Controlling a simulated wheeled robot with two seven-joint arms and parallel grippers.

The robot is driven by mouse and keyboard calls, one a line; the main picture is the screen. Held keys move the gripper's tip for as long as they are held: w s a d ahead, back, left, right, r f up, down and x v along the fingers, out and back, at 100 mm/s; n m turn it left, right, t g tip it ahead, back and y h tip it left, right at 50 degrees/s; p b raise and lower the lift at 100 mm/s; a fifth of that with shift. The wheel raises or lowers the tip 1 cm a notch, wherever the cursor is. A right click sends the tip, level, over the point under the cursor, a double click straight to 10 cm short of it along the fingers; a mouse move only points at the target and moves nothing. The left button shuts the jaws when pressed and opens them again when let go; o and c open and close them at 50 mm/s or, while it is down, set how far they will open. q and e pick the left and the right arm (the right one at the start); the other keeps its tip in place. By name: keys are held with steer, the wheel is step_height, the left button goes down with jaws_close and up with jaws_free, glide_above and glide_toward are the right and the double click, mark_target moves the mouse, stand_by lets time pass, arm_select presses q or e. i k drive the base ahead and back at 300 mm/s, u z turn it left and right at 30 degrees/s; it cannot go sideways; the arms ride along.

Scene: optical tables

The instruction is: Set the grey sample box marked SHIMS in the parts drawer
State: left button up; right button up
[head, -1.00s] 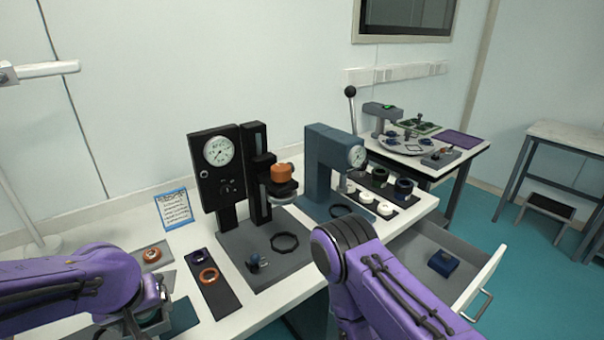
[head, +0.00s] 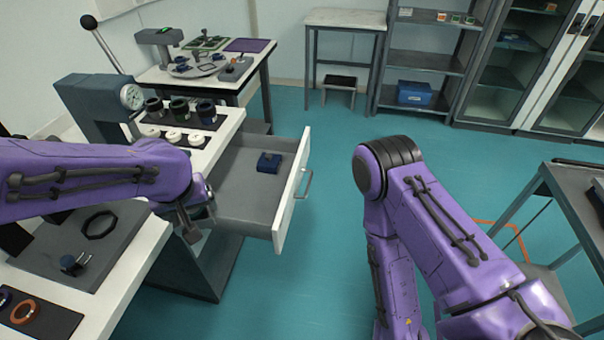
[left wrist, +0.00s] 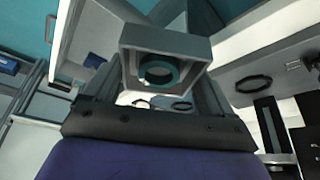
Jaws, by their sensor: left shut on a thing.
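The grey box (left wrist: 182,42) is held between the fingers of my left gripper in the left wrist view. A teal ring shows in its opening, and I cannot read any marking on it. In the head view my left gripper (head: 190,226) is at the near left corner of the parts drawer; the box is hard to make out there. The parts drawer (head: 240,196) is pulled open, grey inside with a white front. A dark blue block (head: 269,162) lies towards its far end. My right arm shows, but its gripper is out of view.
The drawer's near part is bare. The white bench holds a blue-grey press (head: 95,105), dark cups and white discs behind my left arm. A grey cart (head: 575,200) stands at the right. Open teal floor lies beyond the drawer.

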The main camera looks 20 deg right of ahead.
mark_target(254, 191)
steer(key=z, duration=1.3)
steer(key=i, duration=2.45)
steer(key=u, duration=2.7)
